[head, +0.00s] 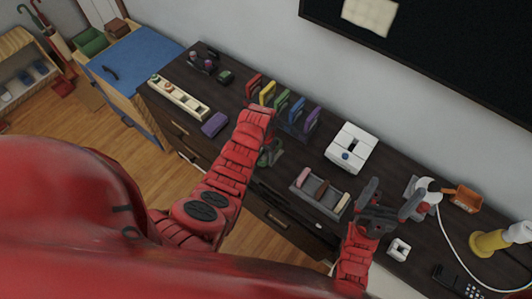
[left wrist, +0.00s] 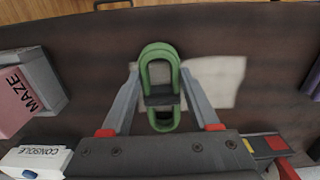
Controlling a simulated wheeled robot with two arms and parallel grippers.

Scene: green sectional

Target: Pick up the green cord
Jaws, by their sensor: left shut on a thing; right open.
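The green cord (left wrist: 160,58) is a looped bundle with a dark band around its middle. In the left wrist view it sits between the fingers of my left gripper (left wrist: 160,82), which is shut on it. In the head view the left gripper (head: 268,155) is over the dark sideboard near its front edge, and the cord is small and partly hidden there. I cannot tell whether the cord touches the top. My right gripper (head: 392,196) is open and empty above the right part of the sideboard.
The dark sideboard (head: 295,165) holds colored upright holders (head: 282,104) behind the left gripper, a white box (head: 350,147), a divided tray (head: 320,193), a purple block (head: 215,124) and a yellow lamp base (head: 490,243). In the left wrist view, a pale sheet (left wrist: 222,80) lies beside the cord.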

